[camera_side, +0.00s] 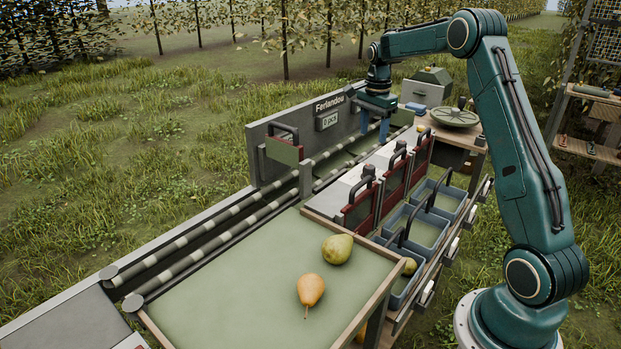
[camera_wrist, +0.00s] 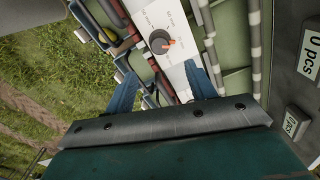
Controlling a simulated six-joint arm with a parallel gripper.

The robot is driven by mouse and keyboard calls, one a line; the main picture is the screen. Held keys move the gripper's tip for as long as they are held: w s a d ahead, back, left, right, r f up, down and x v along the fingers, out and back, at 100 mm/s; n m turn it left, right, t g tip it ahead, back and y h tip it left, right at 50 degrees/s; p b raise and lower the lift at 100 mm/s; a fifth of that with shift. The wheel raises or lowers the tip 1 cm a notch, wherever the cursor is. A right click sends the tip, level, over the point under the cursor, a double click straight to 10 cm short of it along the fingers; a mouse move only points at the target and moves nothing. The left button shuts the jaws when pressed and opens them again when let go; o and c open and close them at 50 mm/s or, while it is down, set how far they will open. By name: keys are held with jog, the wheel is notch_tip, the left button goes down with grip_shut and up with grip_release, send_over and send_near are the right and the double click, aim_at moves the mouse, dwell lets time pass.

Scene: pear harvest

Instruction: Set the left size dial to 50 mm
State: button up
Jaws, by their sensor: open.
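A round dark size dial (camera_wrist: 160,41) with an orange pointer sits on a white panel (camera_wrist: 180,58) in the wrist view. The pointer points to the right in that view. I cannot tell whether this is the left dial. My gripper (camera_wrist: 163,84) has its two blue fingers spread apart, with the dial beyond and between them, not touching.
Red gates (camera_side: 395,178) with black handles stand along the panel. Blue crates (camera_side: 424,231) sit to their right. A roller track (camera_side: 222,222) runs along the grey back wall (camera_side: 283,150). A green tray (camera_side: 240,290) holds two pears (camera_side: 337,248) in front.

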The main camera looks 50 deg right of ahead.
aim_at(370, 167)
notch_tip(370, 167, down, 12)
jog(key=shift+r, duration=0.25)
dwell(0.3)
jog(key=c, duration=1)
jog(key=shift+o, duration=0.2)
